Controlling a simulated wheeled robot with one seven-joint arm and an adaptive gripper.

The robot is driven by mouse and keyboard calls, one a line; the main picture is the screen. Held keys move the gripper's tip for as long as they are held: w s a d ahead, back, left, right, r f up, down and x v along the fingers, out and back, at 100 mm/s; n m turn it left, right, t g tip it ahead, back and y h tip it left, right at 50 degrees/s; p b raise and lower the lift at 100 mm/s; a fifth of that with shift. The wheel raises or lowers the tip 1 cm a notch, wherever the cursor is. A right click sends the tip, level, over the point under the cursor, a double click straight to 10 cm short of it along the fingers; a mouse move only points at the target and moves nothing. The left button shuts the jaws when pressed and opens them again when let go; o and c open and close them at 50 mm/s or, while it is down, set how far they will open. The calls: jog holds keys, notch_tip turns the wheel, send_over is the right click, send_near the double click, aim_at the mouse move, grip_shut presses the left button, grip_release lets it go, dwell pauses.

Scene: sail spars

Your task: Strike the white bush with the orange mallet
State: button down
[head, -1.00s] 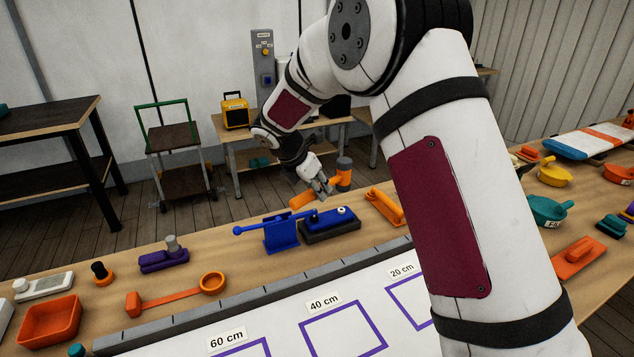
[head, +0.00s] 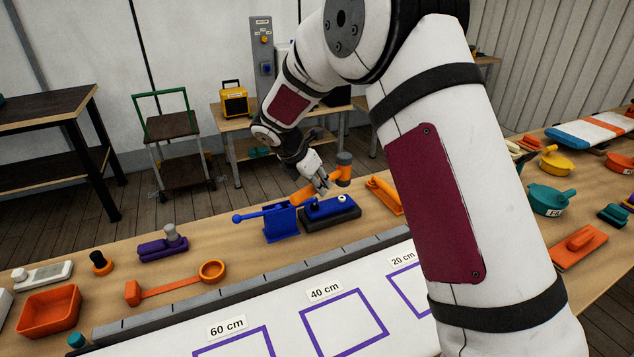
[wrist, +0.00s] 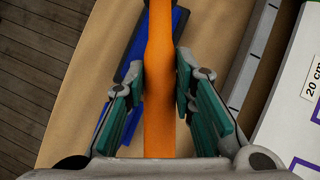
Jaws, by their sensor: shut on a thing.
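The orange mallet (head: 344,164) is held in the air above the far edge of the bench. Its handle slants down to the left. The white bush (head: 342,198) is a small pale ring on top of a blue block on a dark base, below and in front of the mallet head. My gripper (head: 322,187) is shut on the mallet's handle. In the wrist view the orange handle (wrist: 160,85) runs between the green-padded fingers. The mallet head and the bush are not visible there. The mallet looks apart from the bush.
A blue lever stand (head: 281,222) is left of the block. An orange tool (head: 384,194) lies to its right. A purple clamp (head: 163,244), an orange ring-ended bar (head: 170,289) and an orange tray (head: 50,310) are further left. A white board with purple squares (head: 345,322) is in front.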

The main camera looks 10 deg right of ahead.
notch_tip(320, 180, down, 6)
jog(key=shift+w+r, duration=0.1)
jog(key=shift+r, duration=0.1)
jog(key=shift+d+r+p, duration=0.2)
jog(key=shift+r+p, duration=0.2)
jog(key=shift+r, duration=2.25)
